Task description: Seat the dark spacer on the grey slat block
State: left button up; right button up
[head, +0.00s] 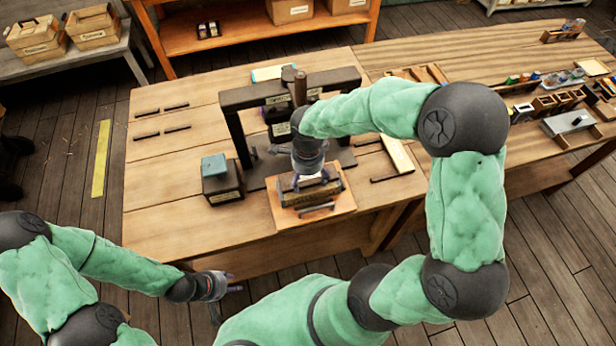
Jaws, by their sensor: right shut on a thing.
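My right gripper (305,176) points down over a dark block assembly (322,192) on a wooden board in front of the press. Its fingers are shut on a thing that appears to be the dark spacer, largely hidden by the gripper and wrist. A pale patch shows between the fingers. A grey slat (318,210) shows at the front of the assembly; whether the spacer touches the slat block beneath is too small to tell. My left gripper (228,300) is open and empty, beyond the table's front edge at lower left.
The dark press frame (234,128) stands behind the board (285,217). A teal block (214,165) sits on a dark labelled box (222,188) to the left. Trays and small parts fill the right table. The left tabletop (150,200) is mostly clear.

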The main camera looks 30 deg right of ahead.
jog(key=shift+f+b, duration=1.05)
jog(key=shift+f, duration=0.05)
dwell(0.6)
jog(key=o, duration=1.2)
jog(key=shift+r, duration=0.1)
notch_tip(320, 180, up, 12)
